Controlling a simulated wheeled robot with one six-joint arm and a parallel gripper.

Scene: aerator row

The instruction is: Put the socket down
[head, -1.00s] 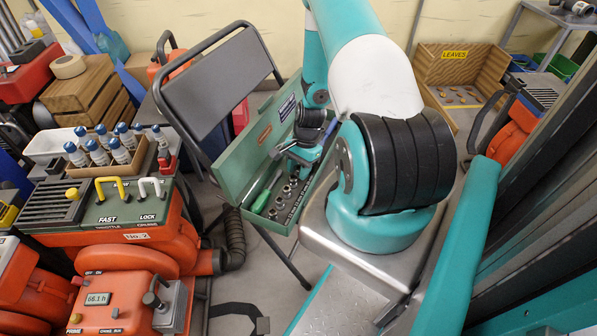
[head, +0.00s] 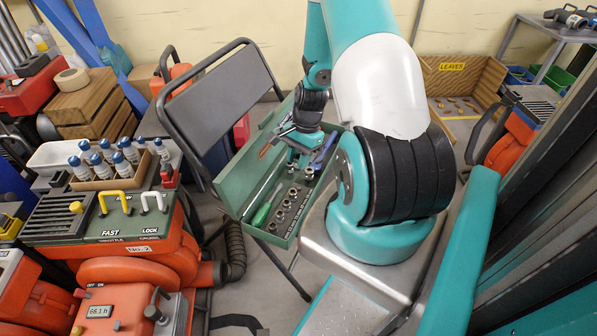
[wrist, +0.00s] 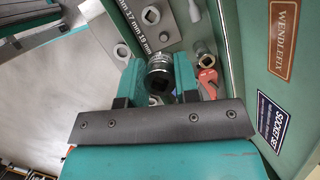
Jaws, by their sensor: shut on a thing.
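In the head view my gripper (head: 303,168) points down into the open green toolbox (head: 232,187); the held socket is too small to tell apart there. A grey socket rail (head: 284,214) with several sockets lies in the box, and its size marks (wrist: 138,30) show in the wrist view. Another socket (wrist: 204,55) stands apart from the rail, just right of the fingers. Whether the held socket touches the box floor is hidden.
A green-handled tool (head: 261,214) lies left of the rail. A red tool (wrist: 208,78) lies close to the right finger. The box wall with labels (wrist: 283,40) rises at the right.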

